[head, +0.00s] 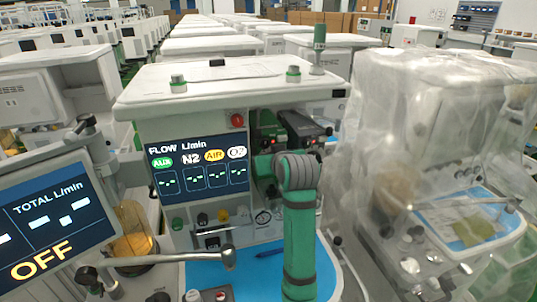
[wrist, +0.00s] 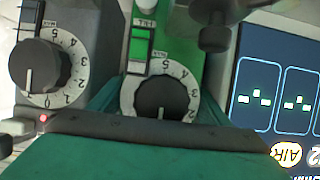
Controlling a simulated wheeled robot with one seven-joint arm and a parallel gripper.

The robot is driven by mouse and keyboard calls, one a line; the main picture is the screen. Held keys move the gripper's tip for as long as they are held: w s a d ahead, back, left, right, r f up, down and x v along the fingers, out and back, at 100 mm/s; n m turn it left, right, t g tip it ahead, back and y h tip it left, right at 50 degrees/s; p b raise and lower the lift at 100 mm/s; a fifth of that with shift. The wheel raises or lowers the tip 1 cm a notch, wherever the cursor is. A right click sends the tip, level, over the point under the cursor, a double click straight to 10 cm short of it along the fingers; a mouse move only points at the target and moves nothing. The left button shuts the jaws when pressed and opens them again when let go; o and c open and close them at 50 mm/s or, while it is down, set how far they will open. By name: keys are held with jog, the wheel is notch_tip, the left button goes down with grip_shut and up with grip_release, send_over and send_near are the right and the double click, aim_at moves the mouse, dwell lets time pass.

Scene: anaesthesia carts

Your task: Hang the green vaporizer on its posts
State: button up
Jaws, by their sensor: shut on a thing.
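The green vaporizer (head: 267,125) is at the right of the flow display, against the cart's front, partly hidden behind my arm. In the wrist view its green body (wrist: 180,45) and white-ringed dial (wrist: 160,95) are close up. My gripper (head: 268,165) is shut on it, with teal finger parts at both sides of the dial in the wrist view. A dark grey vaporizer (head: 300,127) stands right beside it, and its dial also shows in the wrist view (wrist: 38,65). The posts are hidden, so I cannot tell whether the green vaporizer sits on them.
The flow display (head: 198,165) is close to the left of the vaporizer. A blue work surface (head: 250,268) with a pen lies below. A plastic-covered cart (head: 435,120) stands at the right and a TOTAL display (head: 52,222) at the left.

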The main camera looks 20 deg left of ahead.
jog(key=shift+f, duration=0.35)
jog(key=o, duration=2.2)
jog(key=shift+c, duration=0.2)
jog(key=shift+f, duration=0.1)
jog(key=shift+s+a+f, duration=0.15)
jog(key=shift+a, duration=0.15)
jog(key=shift+f, duration=0.2)
jog(key=v, duration=1)
jog(key=shift+d+r, duration=0.25)
jog(key=shift+r, duration=0.2)
jog(key=shift+s+d+r, duration=0.1)
jog(key=shift+s+d, duration=0.05)
jog(key=shift+d, duration=0.15)
